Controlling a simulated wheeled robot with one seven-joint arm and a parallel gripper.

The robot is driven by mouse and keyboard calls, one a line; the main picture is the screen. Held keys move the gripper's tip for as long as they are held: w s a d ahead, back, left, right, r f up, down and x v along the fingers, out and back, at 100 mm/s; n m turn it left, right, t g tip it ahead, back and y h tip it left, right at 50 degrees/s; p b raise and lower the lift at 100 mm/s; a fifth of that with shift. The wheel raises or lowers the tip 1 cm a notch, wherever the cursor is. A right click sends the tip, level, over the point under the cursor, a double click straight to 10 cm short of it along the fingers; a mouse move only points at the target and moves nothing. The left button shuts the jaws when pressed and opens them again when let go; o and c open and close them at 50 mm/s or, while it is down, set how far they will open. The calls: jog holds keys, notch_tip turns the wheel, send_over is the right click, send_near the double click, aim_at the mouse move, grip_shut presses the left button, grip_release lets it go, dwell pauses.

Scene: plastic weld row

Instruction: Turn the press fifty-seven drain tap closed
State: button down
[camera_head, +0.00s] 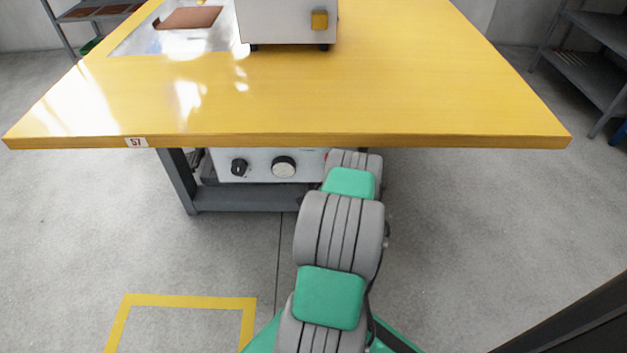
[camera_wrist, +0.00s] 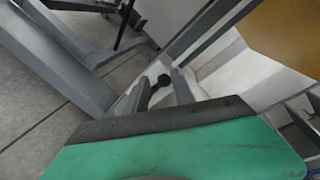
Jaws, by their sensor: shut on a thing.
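The bench with the "57" label (camera_head: 136,142) has a yellow top (camera_head: 330,105), and my arm reaches in under its front edge. My gripper is hidden there in the head view. In the wrist view my gripper (camera_wrist: 158,90) is shut on a small dark handle (camera_wrist: 146,94) with a rounded black end (camera_wrist: 163,80), which looks like the drain tap. Two grey fingers stand on either side of it. The tap's body and outlet are not clear, and I cannot tell how far it is turned.
Under the bench is a white control panel (camera_head: 222,169) with a black knob (camera_head: 239,167) and a pale dial (camera_head: 283,167), beside a grey frame leg (camera_head: 179,180). A white machine (camera_head: 285,22) stands on top. The floor in front, with yellow marking (camera_head: 185,300), is clear.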

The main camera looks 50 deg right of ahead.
jog(key=shift+s+f, duration=0.3)
jog(key=shift+f, duration=0.1)
jog(key=c, duration=1.3)
grip_release()
jog(key=shift+o, duration=1.3)
jog(key=shift+r, duration=0.1)
jog(key=shift+w, duration=0.1)
jog(key=shift+w+r, duration=0.1)
jog(key=p+v, duration=0.1)
jog(key=v, duration=0.7)
